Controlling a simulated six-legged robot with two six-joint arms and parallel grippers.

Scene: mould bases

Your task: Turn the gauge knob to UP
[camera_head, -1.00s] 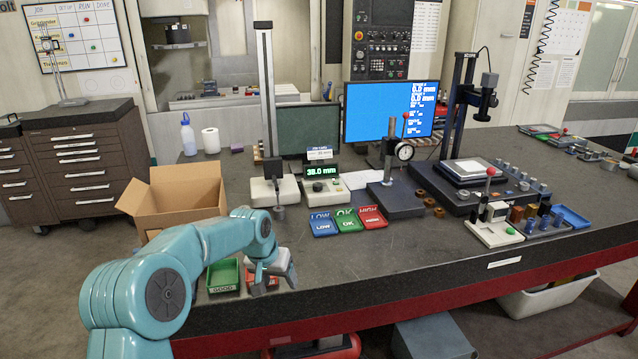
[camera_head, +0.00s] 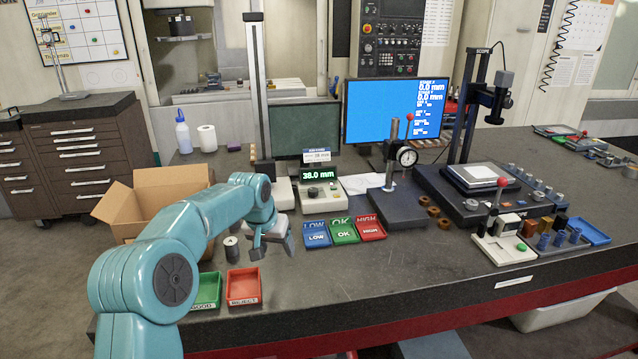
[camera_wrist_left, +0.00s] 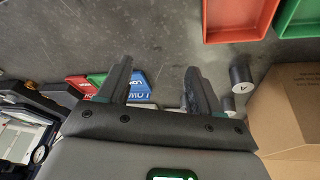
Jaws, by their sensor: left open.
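The height gauge has a tall grey column (camera_head: 259,95) and a box whose display (camera_head: 318,174) reads 38.0 mm. A small dark knob (camera_head: 313,192) sits on the front of that box; its setting is too small to read. My left gripper (camera_head: 274,246) is open and empty above the table, in front of the gauge and left of the LOW tray (camera_head: 317,235). It partly hides the gauge's base. In the left wrist view, both fingers (camera_wrist_left: 157,92) stand apart with nothing between them. The knob cannot be made out there. My right gripper is not in view.
A dark cylinder (camera_head: 231,250) stands left of my gripper. Green (camera_head: 207,289) and red REJECT (camera_head: 243,286) trays lie near the front edge. An open cardboard box (camera_head: 150,200) is at left. A dial gauge stand (camera_head: 400,208) is at right. The table's front middle is clear.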

